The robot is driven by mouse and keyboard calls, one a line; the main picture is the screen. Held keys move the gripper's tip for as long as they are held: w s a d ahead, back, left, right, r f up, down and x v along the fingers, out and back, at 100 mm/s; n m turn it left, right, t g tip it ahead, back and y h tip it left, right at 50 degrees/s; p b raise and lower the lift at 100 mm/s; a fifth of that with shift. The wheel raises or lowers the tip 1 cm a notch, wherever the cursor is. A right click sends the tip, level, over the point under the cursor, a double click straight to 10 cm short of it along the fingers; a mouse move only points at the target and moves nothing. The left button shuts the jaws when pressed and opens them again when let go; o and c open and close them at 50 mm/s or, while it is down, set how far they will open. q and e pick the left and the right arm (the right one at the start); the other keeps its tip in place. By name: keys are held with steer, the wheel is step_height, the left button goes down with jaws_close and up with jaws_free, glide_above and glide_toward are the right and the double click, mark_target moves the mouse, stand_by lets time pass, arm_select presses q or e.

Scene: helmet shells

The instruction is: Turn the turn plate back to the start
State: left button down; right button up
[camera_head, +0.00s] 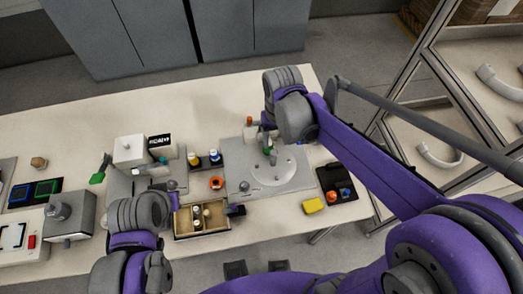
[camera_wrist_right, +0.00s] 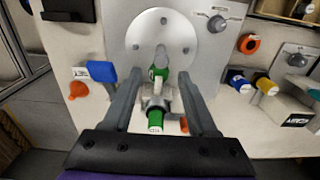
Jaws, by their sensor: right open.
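The turn plate is a round silver disc (camera_head: 285,172) on a grey base plate (camera_head: 238,182) in the head view. It also shows at the top of the right wrist view (camera_wrist_right: 180,28). A metal fitting with green ends (camera_wrist_right: 155,102) stands at the disc's edge. My right gripper (camera_wrist_right: 160,76) is open, its fingers on either side of the fitting with gaps visible. In the head view my right gripper (camera_head: 265,137) is partly hidden by its wrist. My left arm's wrist is left of the wooden box; its fingers are not clear.
A wooden box (camera_head: 203,231) with small parts stands in front of the base plate. An orange ring (camera_head: 217,183) and blue and yellow bottles stand left of the plate.

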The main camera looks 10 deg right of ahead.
mark_target(274, 157)
steer(key=shift+w+a+f, duration=0.15)
steer(key=shift+w+a, duration=0.05)
steer(key=shift+w, duration=0.05)
steer(key=shift+f, duration=0.3)
step_height(274, 157, down, 10)
steer(key=shift+s+d+b, duration=0.1)
steer(key=shift+b, duration=0.35)
steer(key=shift+c, duration=0.2)
jaws_close()
stand_by(0.7)
